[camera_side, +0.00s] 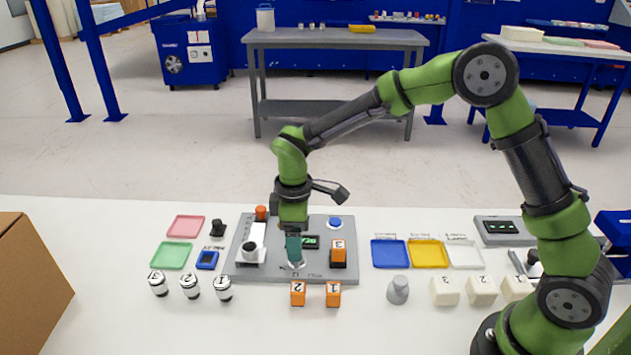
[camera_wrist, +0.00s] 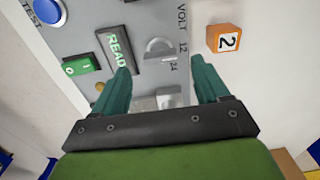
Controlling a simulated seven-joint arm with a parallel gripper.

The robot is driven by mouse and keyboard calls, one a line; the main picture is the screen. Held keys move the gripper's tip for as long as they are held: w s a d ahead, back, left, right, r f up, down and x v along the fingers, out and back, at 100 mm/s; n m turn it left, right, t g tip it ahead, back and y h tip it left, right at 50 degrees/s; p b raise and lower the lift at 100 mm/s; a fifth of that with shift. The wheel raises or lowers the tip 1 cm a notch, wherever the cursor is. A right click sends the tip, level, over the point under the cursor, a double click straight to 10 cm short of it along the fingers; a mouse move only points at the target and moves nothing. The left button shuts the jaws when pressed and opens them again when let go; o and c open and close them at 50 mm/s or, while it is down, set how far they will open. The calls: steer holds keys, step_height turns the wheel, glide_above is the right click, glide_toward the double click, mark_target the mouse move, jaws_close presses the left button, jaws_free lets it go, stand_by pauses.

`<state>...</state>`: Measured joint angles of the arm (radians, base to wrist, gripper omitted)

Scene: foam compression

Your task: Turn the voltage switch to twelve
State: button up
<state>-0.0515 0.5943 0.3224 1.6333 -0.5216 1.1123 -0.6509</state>
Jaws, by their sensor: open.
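A grey rounded switch knob (camera_wrist: 158,48) sits on the grey panel (camera_wrist: 85,22) in the wrist view, beside the printed VOLT, 12 and 24 marks. I cannot tell which mark it points to. My gripper (camera_wrist: 160,66) has its two teal fingers apart and empty, one on each side of the knob in the picture. In the side view my gripper (camera_side: 293,250) points down over the front middle of the panel (camera_side: 255,273). It mostly hides the switch there, and whether the fingers touch it is unclear.
A READ display (camera_wrist: 117,48), green rocker (camera_wrist: 80,66) and blue button (camera_wrist: 48,11) are near. An orange block 3 (camera_side: 338,250) stands on the panel's right; orange blocks 2 (camera_side: 298,293) and 1 (camera_side: 333,294) stand in front. Black-and-white cylinders (camera_side: 190,286) stand left.

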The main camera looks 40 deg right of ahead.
step_height(320, 180, up, 13)
steer(key=shift+r, duration=0.15)
stand_by(0.4)
steer(key=s+d+r+m+t+y, duration=0.1)
steer(key=s+d+m, duration=0.4)
steer(key=s, duration=0.5)
steer(key=s+d+r+m+t+y, duration=0.1)
steer(key=s+d+r+m+t, duration=0.2)
steer(key=s+m+t, duration=0.3)
steer(key=s+d+m, duration=0.1)
steer(key=s+m, duration=0.1)
steer(key=s, duration=0.2)
steer(key=shift+s+d, duration=0.15)
steer(key=shift+d, duration=0.25)
steer(key=shift+r, duration=0.1)
